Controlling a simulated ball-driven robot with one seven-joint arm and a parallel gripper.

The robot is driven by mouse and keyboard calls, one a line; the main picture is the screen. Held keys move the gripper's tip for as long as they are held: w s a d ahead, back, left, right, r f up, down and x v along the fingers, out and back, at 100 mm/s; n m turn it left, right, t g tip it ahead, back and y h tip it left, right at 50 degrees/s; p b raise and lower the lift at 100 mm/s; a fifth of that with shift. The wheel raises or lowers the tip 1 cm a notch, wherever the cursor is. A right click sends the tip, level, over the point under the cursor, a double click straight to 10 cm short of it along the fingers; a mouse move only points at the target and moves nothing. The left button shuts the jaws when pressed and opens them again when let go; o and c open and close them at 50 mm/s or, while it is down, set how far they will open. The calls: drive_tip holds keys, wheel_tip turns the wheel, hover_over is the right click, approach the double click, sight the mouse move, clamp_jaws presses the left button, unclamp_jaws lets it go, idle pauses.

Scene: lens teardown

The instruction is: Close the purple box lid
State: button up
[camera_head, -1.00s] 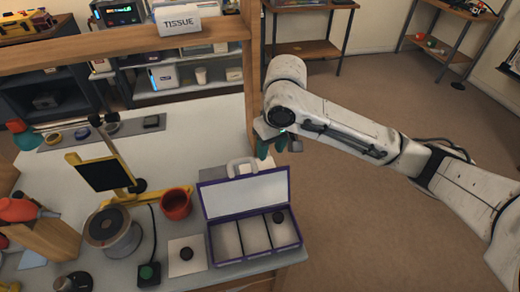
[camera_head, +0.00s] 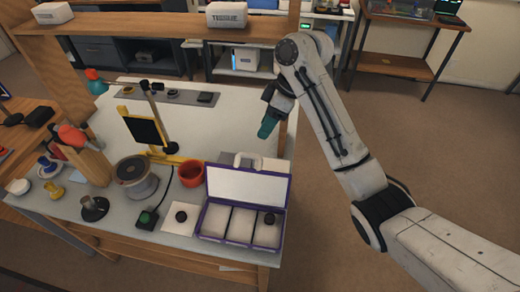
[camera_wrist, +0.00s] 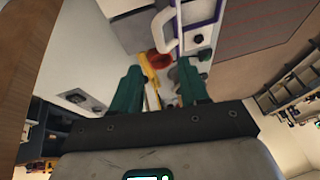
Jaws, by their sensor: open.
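The purple box (camera_head: 241,241) stands at the near right corner of the table. Its lid (camera_head: 248,186) is up, tilted back, with a white inner face and a handle (camera_head: 247,158) on the far side. The box has three compartments; a dark round part (camera_head: 269,219) sits in the right one. My gripper (camera_head: 267,127) with green fingers hangs above and behind the lid, apart from it. In the wrist view the fingers (camera_wrist: 160,90) are spread and empty, with the white handle (camera_wrist: 168,32) and purple edge beyond them.
A red cup (camera_head: 191,173), a spool (camera_head: 136,178) and a white card with a dark disc (camera_head: 180,217) stand left of the box. A wooden shelf post and beam (camera_head: 170,27) stand behind.

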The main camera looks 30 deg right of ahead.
drive_tip(key=x, duration=1)
drive_tip(key=shift+f+b, duration=0.15)
drive_tip(key=shift+b, duration=0.15)
clamp_jaws()
